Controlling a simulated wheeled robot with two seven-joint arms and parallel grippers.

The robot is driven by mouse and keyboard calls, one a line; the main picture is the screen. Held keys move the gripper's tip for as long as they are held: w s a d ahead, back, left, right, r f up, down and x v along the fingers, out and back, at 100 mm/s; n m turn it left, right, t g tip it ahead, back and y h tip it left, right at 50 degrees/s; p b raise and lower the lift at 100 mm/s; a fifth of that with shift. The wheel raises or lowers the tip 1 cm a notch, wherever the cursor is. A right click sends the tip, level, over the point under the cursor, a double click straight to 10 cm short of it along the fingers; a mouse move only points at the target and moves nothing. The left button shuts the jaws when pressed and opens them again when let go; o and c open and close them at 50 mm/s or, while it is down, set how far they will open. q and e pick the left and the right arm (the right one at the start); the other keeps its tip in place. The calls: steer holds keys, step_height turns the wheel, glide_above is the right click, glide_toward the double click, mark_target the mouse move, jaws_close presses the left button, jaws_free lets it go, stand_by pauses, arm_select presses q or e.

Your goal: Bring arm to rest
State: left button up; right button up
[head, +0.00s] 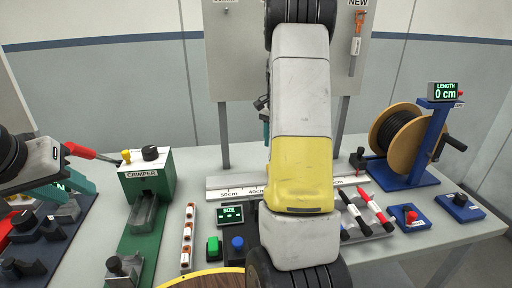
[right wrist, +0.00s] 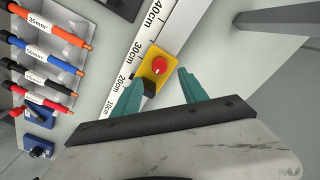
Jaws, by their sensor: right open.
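My left gripper (head: 72,190), with teal fingers, is low at the left edge of the head view, beside the green crimper (head: 147,180) and its red-handled lever (head: 82,151). Its jaw gap does not show clearly. My right arm (head: 302,110), white and yellow, spans the middle of the head view and hides much of the bench and board behind it. In the right wrist view my right gripper (right wrist: 160,88) is open and empty. Its two teal fingers are apart, with a yellow block with a red button (right wrist: 158,67) showing beyond them.
A ruler strip (right wrist: 137,58) runs along the bench. Coloured cables (right wrist: 45,65) lie at its left in the wrist view. A cable reel (head: 400,140) stands on a blue stand at the right, near a LENGTH display (head: 445,91). Blue button boxes (head: 410,217) sit at the right front.

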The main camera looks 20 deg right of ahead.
steer(key=shift+r, duration=0.4)
steer(key=shift+s+a+r, duration=0.1)
steer(key=shift+a+r, duration=0.15)
steer(key=shift+r, duration=0.05)
steer(key=s+a+r+n+t+y, duration=0.1)
steer(key=s+a+r+n+t, duration=0.4)
steer(key=s+a+r, duration=0.65)
steer(key=s+a+r+n+t+y, duration=0.1)
steer(key=s+a+r+n, duration=0.1)
steer(key=s+a+n, duration=0.5)
steer(key=s+a, duration=0.5)
steer(key=shift+s+n, duration=0.15)
steer(key=shift+n, duration=0.15)
steer(key=shift+c, duration=0.4)
